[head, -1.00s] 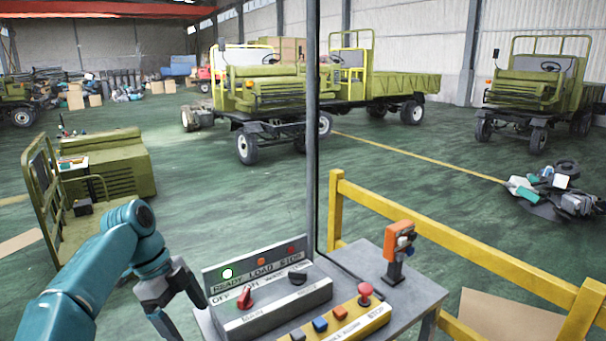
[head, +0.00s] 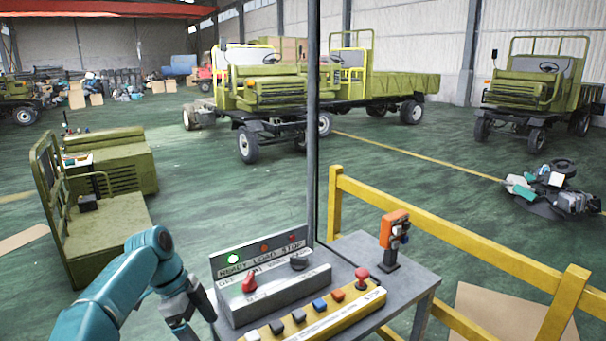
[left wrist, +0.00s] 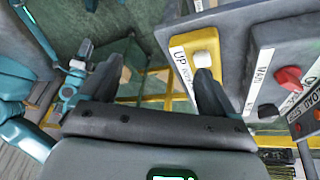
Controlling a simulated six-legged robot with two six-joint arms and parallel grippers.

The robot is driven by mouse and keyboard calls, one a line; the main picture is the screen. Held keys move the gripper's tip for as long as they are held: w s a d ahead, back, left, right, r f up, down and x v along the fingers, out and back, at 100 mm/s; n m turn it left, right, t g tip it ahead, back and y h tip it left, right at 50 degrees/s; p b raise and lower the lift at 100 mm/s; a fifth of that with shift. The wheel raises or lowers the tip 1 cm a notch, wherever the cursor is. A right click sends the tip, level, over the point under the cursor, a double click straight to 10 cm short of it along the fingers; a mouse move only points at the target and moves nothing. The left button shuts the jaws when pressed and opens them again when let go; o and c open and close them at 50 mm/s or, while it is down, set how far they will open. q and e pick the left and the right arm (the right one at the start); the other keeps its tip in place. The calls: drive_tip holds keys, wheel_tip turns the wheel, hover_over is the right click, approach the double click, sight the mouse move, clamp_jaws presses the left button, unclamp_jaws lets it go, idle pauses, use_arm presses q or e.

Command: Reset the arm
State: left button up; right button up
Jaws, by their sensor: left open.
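My left arm (head: 112,290) is teal and comes in from the lower left. Its dark grey gripper (head: 192,322) hangs pointing down at the left side of the control console (head: 275,299), partly cut off by the picture's bottom edge. In the left wrist view the gripper (left wrist: 155,88) has its two fingers wide apart with nothing between them. Its right finger overlaps the yellow button box (left wrist: 190,66) close to a white button (left wrist: 203,58) and an "UP" label. Whether it touches cannot be told. My right gripper is not seen.
The console has a red knob (head: 250,283), a black knob (head: 299,262), a lit green light (head: 233,258) and a red mushroom button (head: 362,277). An orange control box (head: 393,231) stands on the grey table. A grey post (head: 312,120) and yellow railing (head: 450,240) are close by.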

use_arm(q)
drive_tip(key=s+d+f+n, duration=0.2)
drive_tip(key=s+f+n, duration=0.2)
drive_tip(key=f, duration=0.5)
drive_tip(key=s+d+f+n+b, duration=0.1)
drive_tip(key=s+d+f+n, duration=0.15)
drive_tip(key=f, duration=0.75)
drive_tip(key=s+d+f+n, duration=0.2)
drive_tip(key=s+f+n, duration=0.25)
drive_tip(key=f, duration=0.45)
drive_tip(key=s+d+f+n, duration=0.1)
drive_tip(key=s+n, duration=0.3)
drive_tip(key=s, duration=0.5)
drive_tip(key=s+d+f+n+t+b, duration=0.1)
drive_tip(key=s+f+n, duration=0.3)
drive_tip(key=s, duration=0.6)
drive_tip(key=shift+s+d+n, duration=0.3)
drive_tip(key=shift+d+n, duration=0.05)
drive_tip(key=shift+n, duration=0.05)
drive_tip(key=shift+s, duration=0.1)
